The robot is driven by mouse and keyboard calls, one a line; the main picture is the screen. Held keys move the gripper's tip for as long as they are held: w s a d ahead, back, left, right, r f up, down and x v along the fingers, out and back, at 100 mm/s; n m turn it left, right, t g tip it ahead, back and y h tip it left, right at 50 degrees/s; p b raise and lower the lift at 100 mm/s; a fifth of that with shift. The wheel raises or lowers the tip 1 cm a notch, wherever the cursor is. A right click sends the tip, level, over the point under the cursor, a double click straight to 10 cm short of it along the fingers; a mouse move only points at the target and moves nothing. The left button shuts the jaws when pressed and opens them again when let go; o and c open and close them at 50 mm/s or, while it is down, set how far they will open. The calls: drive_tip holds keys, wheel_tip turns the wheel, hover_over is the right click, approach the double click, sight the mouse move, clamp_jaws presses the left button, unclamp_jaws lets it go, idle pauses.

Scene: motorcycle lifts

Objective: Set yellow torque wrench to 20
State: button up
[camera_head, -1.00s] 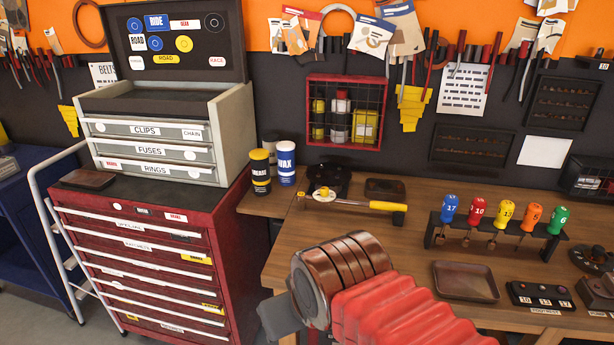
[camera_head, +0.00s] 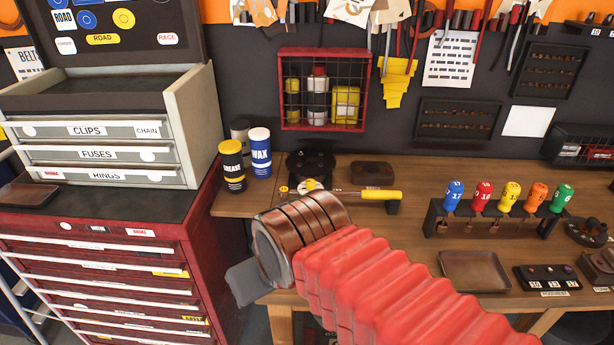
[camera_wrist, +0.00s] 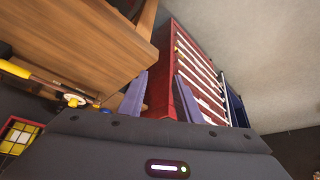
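The yellow torque wrench (camera_head: 378,194) lies near the back of the wooden workbench, its yellow handle to the right and its round head to the left, by a dark stand. Its scale setting is too small to read. In the wrist view the wrench (camera_wrist: 45,82) shows at the left edge, beside the bench top. My gripper (camera_wrist: 161,80) is open and empty, its two fingers apart, with the red drawer cabinet beyond them. In the head view my gripper is mostly hidden behind my wrist, in front of the bench's left front edge; only a grey part shows.
A grease can (camera_head: 232,165) and a wax can (camera_head: 260,153) stand left of the wrench. A rack of numbered coloured drivers (camera_head: 500,215) and an empty brown tray (camera_head: 475,272) are at right. The red drawer cabinet (camera_head: 110,275) stands left of the bench (camera_head: 420,175).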

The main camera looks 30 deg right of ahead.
drive_tip(key=shift+o, duration=0.2)
drive_tip(key=shift+o, duration=0.9)
drive_tip(key=shift+w+d+r, duration=0.1)
drive_tip(key=shift+w+r, duration=0.15)
wheel_tip(320, 180, up, 8)
drive_tip(key=r+n+g, duration=0.1)
drive_tip(key=n+g, duration=0.4)
drive_tip(key=g, duration=0.1)
hover_over(310, 181)
drive_tip(key=shift+s+f, duration=0.15)
drive_tip(key=shift+f, duration=0.1)
drive_tip(key=shift+f, duration=0.15)
wheel_tip(310, 181, down, 14)
drive_tip(key=shift+r, duration=0.25)
